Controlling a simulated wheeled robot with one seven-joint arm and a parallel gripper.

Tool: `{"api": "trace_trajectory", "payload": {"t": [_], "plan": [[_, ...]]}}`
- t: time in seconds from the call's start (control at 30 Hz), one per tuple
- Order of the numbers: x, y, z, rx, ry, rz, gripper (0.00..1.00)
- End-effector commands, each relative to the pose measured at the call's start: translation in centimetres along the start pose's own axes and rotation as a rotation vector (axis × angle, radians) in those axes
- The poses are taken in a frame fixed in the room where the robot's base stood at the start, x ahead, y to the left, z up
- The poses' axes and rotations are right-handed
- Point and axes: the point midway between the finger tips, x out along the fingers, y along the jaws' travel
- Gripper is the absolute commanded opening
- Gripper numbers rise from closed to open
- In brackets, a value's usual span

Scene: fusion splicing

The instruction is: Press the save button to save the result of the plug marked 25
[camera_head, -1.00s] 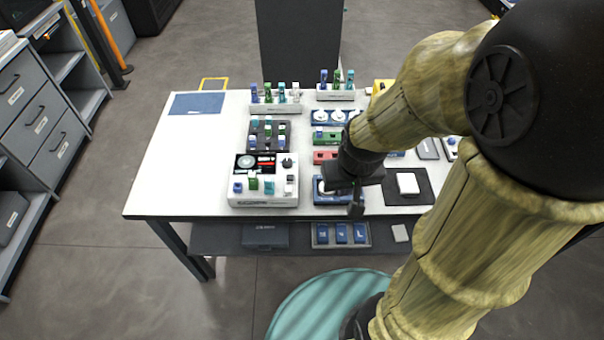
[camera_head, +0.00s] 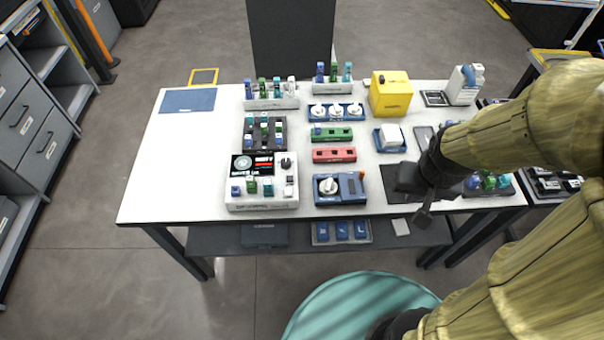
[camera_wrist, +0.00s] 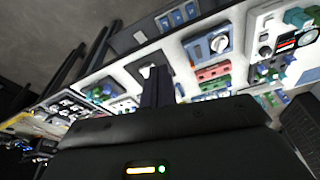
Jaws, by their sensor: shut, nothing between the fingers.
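A white device (camera_head: 262,203) stands at the table's front, left of my gripper. It has a black screen with red on it (camera_head: 253,166), a dark knob and several coloured plugs in its front; it also shows in the wrist view (camera_wrist: 292,45) at the upper right. The numbers on the plugs are too small to read, so I cannot tell which is 25. I cannot tell which part is the save button. My gripper (camera_head: 424,215) is shut and empty over the dark mat (camera_head: 396,178), apart from the device. Its fingers show in the wrist view (camera_wrist: 157,88).
A blue unit with a white knob (camera_head: 340,188) stands between the device and my gripper. Behind are racks of plugs (camera_head: 271,102), green and red blocks (camera_head: 334,155) and a yellow box (camera_head: 390,95). The table's left side is clear apart from a blue mat (camera_head: 188,101).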

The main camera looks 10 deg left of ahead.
Motion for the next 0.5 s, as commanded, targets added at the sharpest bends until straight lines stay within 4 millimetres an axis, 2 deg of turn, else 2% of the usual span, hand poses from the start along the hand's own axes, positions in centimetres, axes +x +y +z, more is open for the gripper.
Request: {"api": "trace_trajectory", "payload": {"t": [0.37,0.5], "plan": [[-0.01,-0.06,-0.06,-0.003,0.0,-0.001,0.0],[0.17,-0.79,-0.82,-0.049,-0.008,-0.008,0.0]]}}
